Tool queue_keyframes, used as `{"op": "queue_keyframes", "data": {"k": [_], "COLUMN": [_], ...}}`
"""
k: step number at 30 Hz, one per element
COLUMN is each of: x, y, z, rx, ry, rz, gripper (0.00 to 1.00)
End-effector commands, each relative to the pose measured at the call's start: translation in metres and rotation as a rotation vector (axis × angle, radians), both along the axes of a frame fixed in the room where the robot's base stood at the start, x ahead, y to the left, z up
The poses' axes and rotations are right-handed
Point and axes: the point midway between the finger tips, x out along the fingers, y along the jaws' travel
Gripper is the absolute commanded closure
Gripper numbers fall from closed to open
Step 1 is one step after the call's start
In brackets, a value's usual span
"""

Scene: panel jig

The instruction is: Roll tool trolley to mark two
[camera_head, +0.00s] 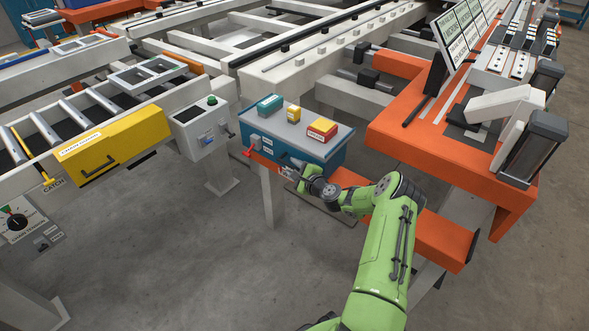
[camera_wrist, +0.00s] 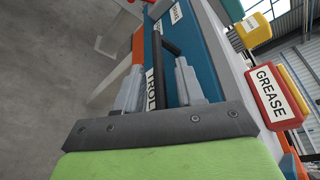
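The tool trolley (camera_head: 318,152) is a blue box with a grey top, near the middle of the head view. Its blue front (camera_wrist: 198,45) with a partly hidden "TROL" label fills the middle of the wrist view. A black bar handle (camera_wrist: 158,88) stands out from that front. My gripper (camera_head: 288,172) is at the trolley's front. In the wrist view its fingers (camera_wrist: 160,85) are apart, one on each side of the handle, with gaps visible. A red lever (camera_head: 253,140) is at the trolley's left front corner. I cannot make out mark two.
A teal box (camera_head: 269,105), a yellow item (camera_head: 293,114) and a red grease box (camera_head: 322,129) sit on the trolley top. A grey control box (camera_head: 200,130) stands left, an orange frame (camera_head: 400,140) right. Bare floor (camera_head: 190,250) lies in front.

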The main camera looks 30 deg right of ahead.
Motion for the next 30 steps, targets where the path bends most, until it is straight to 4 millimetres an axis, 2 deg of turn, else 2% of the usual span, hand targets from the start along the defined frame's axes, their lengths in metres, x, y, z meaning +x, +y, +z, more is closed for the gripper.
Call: {"op": "queue_keyframes", "data": {"k": [4, 7, 18, 21, 25, 30], "x": [-0.004, -0.019, -0.119, -0.138, -0.151, -0.154], "y": [-0.001, -0.002, -0.004, -0.003, -0.003, -0.003], "z": [0.0, 0.005, 0.029, 0.033, 0.035, 0.035], "rx": [0.001, 0.003, 0.004, 0.003, 0.001, -0.001], "ry": [0.002, 0.003, 0.002, 0.002, 0.001, -0.001], "rz": [-0.001, -0.002, -0.004, -0.002, -0.001, 0.001], "gripper": [0.62, 0.62, 0.62, 0.62, 0.62, 0.62]}}
